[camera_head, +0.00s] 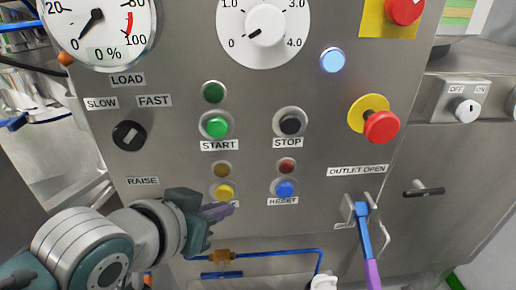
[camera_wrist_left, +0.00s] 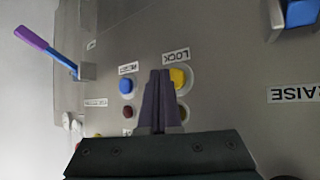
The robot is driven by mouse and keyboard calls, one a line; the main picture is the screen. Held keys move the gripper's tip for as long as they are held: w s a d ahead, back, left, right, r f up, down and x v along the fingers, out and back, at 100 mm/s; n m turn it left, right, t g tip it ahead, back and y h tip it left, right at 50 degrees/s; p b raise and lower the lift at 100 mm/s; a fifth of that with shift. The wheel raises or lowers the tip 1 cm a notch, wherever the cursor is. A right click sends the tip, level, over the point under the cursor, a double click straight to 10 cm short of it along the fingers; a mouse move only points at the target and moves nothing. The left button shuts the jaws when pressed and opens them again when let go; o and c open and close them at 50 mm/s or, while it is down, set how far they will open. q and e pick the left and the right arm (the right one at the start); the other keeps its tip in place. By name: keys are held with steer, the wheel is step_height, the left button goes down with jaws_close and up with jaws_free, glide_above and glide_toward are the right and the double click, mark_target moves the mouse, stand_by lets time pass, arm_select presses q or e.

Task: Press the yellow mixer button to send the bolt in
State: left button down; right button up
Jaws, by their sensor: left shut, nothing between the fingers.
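The yellow button (camera_head: 224,190) is on the grey control panel (camera_head: 250,185), below a dull amber lamp (camera_head: 222,170). In the left wrist view the yellow button (camera_wrist_left: 179,78) sits beside a LOCK label (camera_wrist_left: 176,56), partly behind my fingers. My left gripper (camera_head: 220,211) is shut and empty, its purple-grey fingers just below the button in the head view. In the left wrist view the left fingertips (camera_wrist_left: 160,75) overlap the button's edge; I cannot tell whether they touch it. No bolt can be made out. My right gripper is not in view.
A blue RESET button (camera_head: 285,189) and red lamp (camera_head: 287,167) are close by on the right. START (camera_head: 215,126) and STOP (camera_head: 290,124) buttons are above. A red emergency knob (camera_head: 381,127) and a blue-purple lever (camera_head: 365,240) stick out at the right.

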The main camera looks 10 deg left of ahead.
arm_select(q)
steer(key=shift+w, duration=0.1)
stand_by(0.4)
steer(key=shift+w+a, duration=0.15)
steer(key=shift+w, duration=0.15)
steer(key=shift+w+a, duration=0.1)
steer(key=shift+w, duration=0.3)
stand_by(0.6)
steer(key=shift+s, duration=0.1)
steer(key=shift+s+d+p, duration=0.25)
steer(key=shift+s+p, duration=0.25)
steer(key=shift+s, duration=0.2)
steer(key=shift+s+d+p, duration=0.25)
steer(key=shift+s+p, duration=0.2)
steer(key=shift+s, duration=0.35)
steer(key=shift+s+d+p, duration=0.2)
steer(key=shift+s+p, duration=0.3)
steer(key=shift+s, duration=0.3)
steer(key=shift+s+d+p, duration=0.25)
steer(key=shift+s+p, duration=0.2)
steer(key=shift+s, duration=0.35)
